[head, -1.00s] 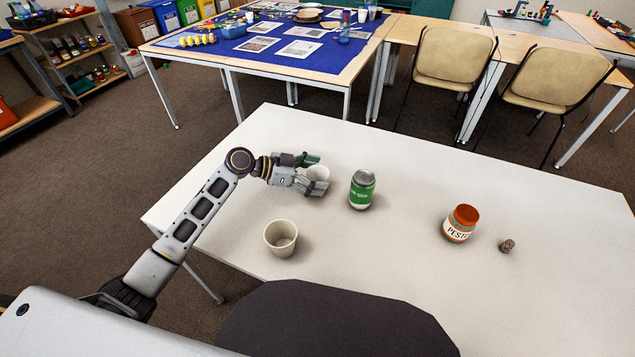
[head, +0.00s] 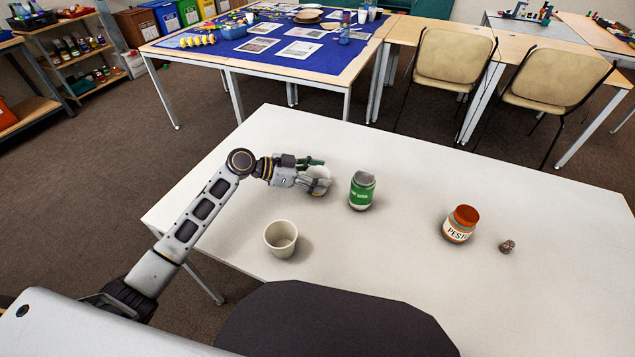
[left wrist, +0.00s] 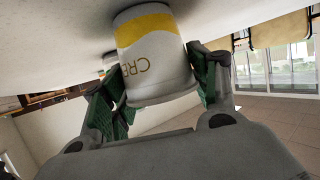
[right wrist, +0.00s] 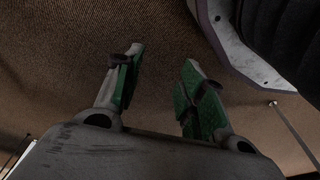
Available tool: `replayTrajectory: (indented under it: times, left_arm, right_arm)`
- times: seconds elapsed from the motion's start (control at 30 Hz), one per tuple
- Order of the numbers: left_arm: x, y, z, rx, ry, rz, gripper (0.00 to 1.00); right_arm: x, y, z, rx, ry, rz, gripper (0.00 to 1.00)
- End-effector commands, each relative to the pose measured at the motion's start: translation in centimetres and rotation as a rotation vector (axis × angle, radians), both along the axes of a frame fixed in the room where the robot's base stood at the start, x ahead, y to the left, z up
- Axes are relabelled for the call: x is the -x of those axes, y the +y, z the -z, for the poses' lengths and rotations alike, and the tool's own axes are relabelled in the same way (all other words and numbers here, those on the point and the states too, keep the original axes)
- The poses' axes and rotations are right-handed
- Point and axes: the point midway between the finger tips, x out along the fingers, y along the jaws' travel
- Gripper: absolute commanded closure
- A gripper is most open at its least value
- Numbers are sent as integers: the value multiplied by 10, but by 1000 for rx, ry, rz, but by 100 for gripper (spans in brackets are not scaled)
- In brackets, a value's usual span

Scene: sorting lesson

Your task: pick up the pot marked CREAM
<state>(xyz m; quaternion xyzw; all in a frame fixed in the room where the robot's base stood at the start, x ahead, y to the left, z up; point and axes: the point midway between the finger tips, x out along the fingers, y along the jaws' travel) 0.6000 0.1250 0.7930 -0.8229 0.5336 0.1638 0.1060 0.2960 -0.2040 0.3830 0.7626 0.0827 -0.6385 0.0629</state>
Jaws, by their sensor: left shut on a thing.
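The pot marked CREAM (left wrist: 152,62) is white with a yellow band, and its letters show upside down in the left wrist view. It stands on the white table, and in the head view the pot (head: 320,174) is partly hidden by my fingers. My left gripper (head: 314,180) is shut on it, with a green pad on each side of it in the left wrist view (left wrist: 160,90). I cannot tell any gap under the pot. My right gripper (right wrist: 158,85) is open and empty above the brown carpet, away from the table.
A green-labelled can (head: 362,190) stands just right of the held pot. An empty cream cup (head: 281,238) stands nearer. The white table (head: 400,290) is otherwise clear.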

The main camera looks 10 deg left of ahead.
Motion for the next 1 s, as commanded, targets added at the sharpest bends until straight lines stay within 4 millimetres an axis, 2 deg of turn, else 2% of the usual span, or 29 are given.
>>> replayTrajectory:
  times: [0.37, 1.0]
  left_arm:
    - [0, 0, -9, -1, -2, 1, 49]
    - [0, 0, -91, 0, -3, 0, 49]
  right_arm:
    - [-5, 0, -2, 0, -11, 0, 60]
    - [11, -11, 32, 10, -16, 6, 60]
